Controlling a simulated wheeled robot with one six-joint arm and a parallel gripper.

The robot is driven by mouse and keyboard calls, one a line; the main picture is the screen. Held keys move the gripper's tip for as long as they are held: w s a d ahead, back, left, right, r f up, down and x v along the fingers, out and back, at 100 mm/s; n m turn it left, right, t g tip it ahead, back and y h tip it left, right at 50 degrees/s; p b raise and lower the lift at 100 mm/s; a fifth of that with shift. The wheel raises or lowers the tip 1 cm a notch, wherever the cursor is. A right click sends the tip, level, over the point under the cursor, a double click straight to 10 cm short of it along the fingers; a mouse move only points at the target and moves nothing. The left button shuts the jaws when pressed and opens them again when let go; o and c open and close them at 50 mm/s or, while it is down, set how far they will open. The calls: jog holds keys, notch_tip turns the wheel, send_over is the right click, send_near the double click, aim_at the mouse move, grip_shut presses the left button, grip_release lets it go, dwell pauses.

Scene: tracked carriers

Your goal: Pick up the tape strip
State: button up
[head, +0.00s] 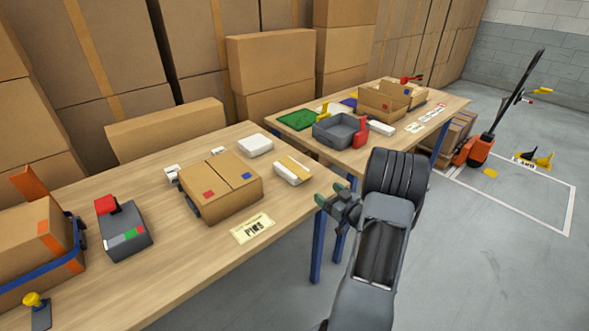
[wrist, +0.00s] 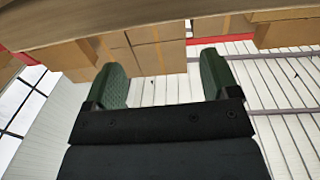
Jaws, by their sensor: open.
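In the head view, a small white block (head: 287,178) with a tan strip (head: 294,167) across its top lies near the right end of the near table. The tan strip looks like tape, but I cannot tell for certain that it is the tape strip. My gripper (head: 329,194) is open and empty by the table's right edge, to the right of the block and apart from it. In the wrist view, the two green fingertips of my gripper (wrist: 160,68) stand wide apart with nothing between them. No tape strip is clear in the wrist view.
The near table (head: 170,255) holds a cardboard box (head: 225,203), a white box (head: 255,146), a PICS label (head: 253,228) and a grey device with a red top (head: 125,233). A second table (head: 370,160) behind carries a grey tray (head: 341,137). Bare tabletop lies in front.

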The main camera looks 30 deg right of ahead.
jog(key=shift+w+a+p, duration=0.15)
jog(key=shift+w+a, duration=0.05)
jog(key=shift+w, duration=1.3)
jog(key=shift+w+a+p, duration=0.1)
jog(key=shift+w+a, duration=0.1)
jog(key=shift+w, duration=1.3)
jog(key=shift+w+a+p, duration=0.15)
jog(key=shift+w+a, duration=0.05)
jog(key=shift+w, duration=1.3)
jog(key=shift+c, duration=0.3)
jog(key=c, duration=0.9)
jog(key=shift+c, duration=0.2)
jog(key=shift+r, duration=0.25)
jog(key=s+d+b, duration=0.1)
jog(key=s+d, duration=0.1)
jog(key=s, duration=1.6)
